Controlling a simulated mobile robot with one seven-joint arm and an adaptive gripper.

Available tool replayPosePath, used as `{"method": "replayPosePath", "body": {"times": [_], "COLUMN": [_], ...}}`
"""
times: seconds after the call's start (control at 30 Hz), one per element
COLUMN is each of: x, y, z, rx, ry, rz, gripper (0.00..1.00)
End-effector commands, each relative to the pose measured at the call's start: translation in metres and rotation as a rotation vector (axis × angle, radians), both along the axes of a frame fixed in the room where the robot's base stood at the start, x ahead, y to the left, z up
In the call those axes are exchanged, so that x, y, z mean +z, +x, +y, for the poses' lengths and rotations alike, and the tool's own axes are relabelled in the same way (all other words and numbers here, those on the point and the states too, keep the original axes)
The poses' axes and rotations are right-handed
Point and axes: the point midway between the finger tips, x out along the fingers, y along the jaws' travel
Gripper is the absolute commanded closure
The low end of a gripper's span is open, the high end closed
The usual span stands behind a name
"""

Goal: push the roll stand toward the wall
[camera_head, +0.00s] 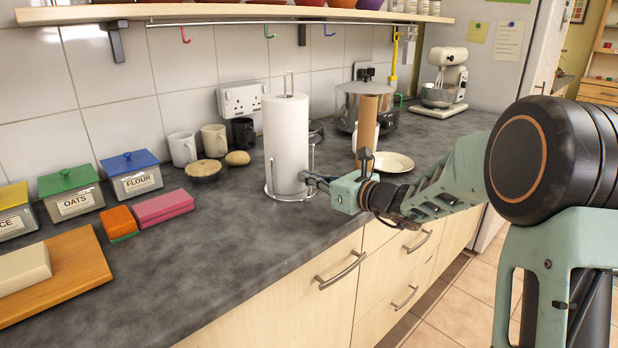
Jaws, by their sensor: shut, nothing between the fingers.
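The roll stand (286,145) is a white paper roll on a wire stand with a top loop and a round wire base. It stands upright on the dark counter (220,235), to the right of the mugs. My gripper (312,180) is shut and empty, low at the right side of the stand. Its fingertips are at or very close to the stand's right wire; I cannot tell if they touch. The tiled wall (180,72) is behind the stand, with a gap of counter between.
Mugs (183,149), a bread roll (237,158) and a pie (203,170) are left of the stand. A steel pot (350,105), a brown cylinder (367,130) and a plate (392,162) are to the right. A shelf (230,10) hangs above.

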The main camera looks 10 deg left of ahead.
Motion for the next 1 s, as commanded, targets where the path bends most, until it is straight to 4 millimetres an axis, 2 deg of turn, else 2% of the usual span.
{"method": "replayPosePath", "body": {"times": [1.0], "x": [0.000], "y": [0.025], "z": [0.034], "rx": [0.003], "ry": [0.002], "rz": [-0.001], "gripper": [1.00]}}
